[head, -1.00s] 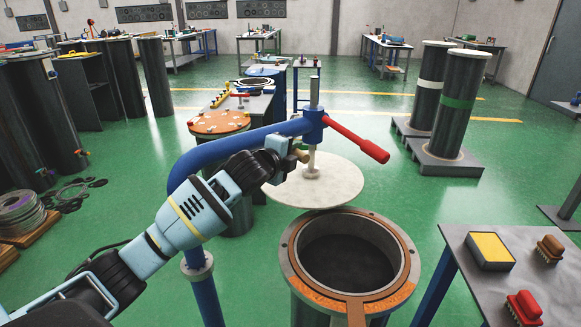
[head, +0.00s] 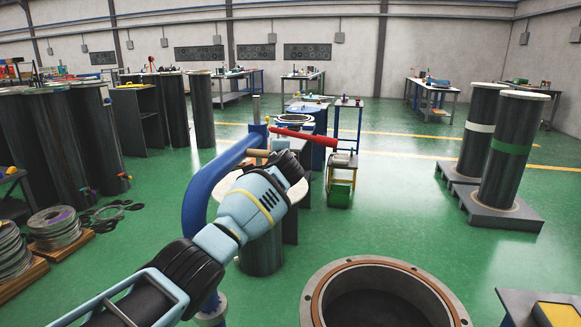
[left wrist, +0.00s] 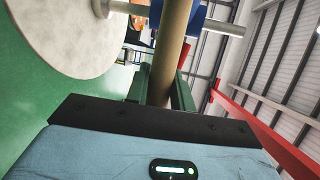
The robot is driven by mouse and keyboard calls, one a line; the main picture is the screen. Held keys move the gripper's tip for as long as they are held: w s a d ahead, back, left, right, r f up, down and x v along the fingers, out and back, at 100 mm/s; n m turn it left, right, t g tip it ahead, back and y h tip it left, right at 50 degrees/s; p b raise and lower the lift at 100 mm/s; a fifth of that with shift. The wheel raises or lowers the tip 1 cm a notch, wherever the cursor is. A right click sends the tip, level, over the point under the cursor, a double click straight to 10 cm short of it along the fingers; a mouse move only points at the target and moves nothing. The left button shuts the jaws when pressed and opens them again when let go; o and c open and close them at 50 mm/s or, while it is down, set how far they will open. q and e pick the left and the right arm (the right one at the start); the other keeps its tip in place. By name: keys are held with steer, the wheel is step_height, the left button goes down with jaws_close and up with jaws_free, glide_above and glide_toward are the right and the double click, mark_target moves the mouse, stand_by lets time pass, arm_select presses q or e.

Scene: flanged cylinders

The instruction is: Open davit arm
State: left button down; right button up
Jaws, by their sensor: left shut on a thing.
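The blue davit arm (head: 200,195) rises at the left of the head view and bends toward a blue collar (head: 258,130) with a red handle (head: 305,136) pointing right. My left gripper (head: 280,150) is at the tan grip bar (head: 258,153) below the collar. In the left wrist view, the dark jaws of the left gripper (left wrist: 160,92) are shut on the tan bar (left wrist: 172,50). The round pale lid (left wrist: 70,30) hangs beside it; in the head view my arm hides most of it. The flanged cylinder (head: 312,300) stands uncovered at the lower right. My right gripper is out of view.
Two dark cylinders (head: 510,150) stand on grey bases at the right. A workbench corner with a yellow block (head: 555,314) is at the lower right. Coiled rings (head: 55,228) lie at the left. Green floor (head: 390,215) is clear between the open cylinder and the right-hand cylinders.

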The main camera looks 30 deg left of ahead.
arm_select(q)
steer(key=shift+a+f+n+g+y+b, duration=0.15)
steer(key=shift+a+n+g+y+b, duration=0.3)
steer(key=shift+a, duration=0.75)
steer(key=c, duration=1.2)
jaws_free()
steer(key=shift+d+r, duration=0.1)
steer(key=shift+r, duration=0.1)
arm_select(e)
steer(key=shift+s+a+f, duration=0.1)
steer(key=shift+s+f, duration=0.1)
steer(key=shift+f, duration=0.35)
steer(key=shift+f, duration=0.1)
